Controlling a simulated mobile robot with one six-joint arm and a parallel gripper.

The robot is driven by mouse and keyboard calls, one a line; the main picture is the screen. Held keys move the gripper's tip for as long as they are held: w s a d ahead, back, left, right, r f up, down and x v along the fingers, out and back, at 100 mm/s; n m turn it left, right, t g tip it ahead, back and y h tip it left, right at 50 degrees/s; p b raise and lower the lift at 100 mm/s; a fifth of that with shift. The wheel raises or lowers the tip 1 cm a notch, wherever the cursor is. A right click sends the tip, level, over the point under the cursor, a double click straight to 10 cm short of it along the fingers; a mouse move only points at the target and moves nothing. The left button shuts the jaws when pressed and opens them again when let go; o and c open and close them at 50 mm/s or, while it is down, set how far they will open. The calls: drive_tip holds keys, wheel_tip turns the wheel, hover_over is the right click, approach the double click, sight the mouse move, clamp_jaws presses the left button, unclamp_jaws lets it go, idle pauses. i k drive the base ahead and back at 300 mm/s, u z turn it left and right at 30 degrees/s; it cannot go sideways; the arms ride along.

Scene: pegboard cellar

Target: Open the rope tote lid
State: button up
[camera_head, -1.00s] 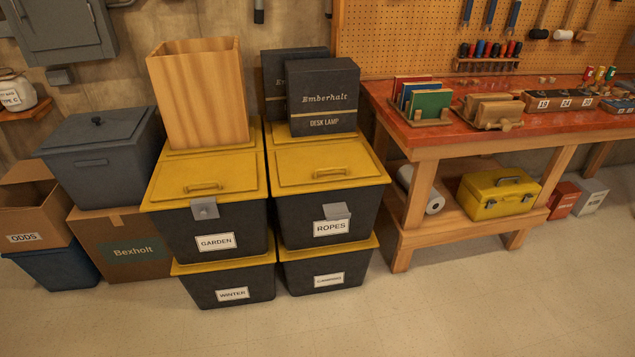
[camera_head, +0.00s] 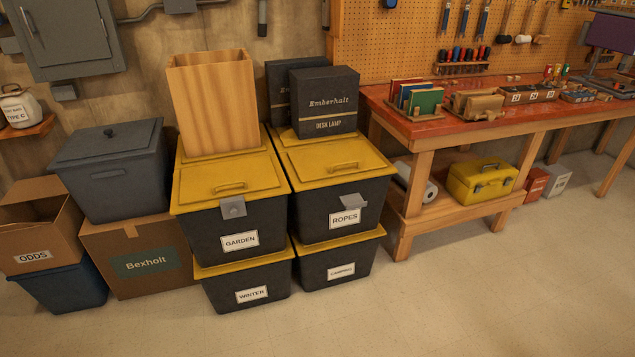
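The rope tote (camera_head: 318,208) is a dark bin with a white label reading ROPES. Its yellow lid (camera_head: 359,160) lies shut on top and has a small handle (camera_head: 344,166) in the middle. A grey latch plate (camera_head: 347,200) at the lid's front edge sticks outward above the label. Two dark Emberhalt boxes stand at the back of the tote, the front one (camera_head: 324,104) marked DESK LAMP. The tote sits on another yellow-lidded tote (camera_head: 310,271). My gripper is not in view.
The GARDEN tote (camera_head: 207,227) stands close on the left, with a tall wooden bin (camera_head: 213,100) on it and its grey latch (camera_head: 232,207) flat against the front. A red-topped workbench (camera_head: 440,123) stands to the right. The floor (camera_head: 450,305) in front is clear.

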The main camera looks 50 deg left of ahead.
sight(323, 165)
drive_tip(key=z, duration=0.35)
drive_tip(key=k, duration=0.3)
drive_tip(key=u, duration=2.1)
drive_tip(key=i, duration=0.95)
drive_tip(key=u, duration=0.15)
drive_tip(key=k, duration=0.35)
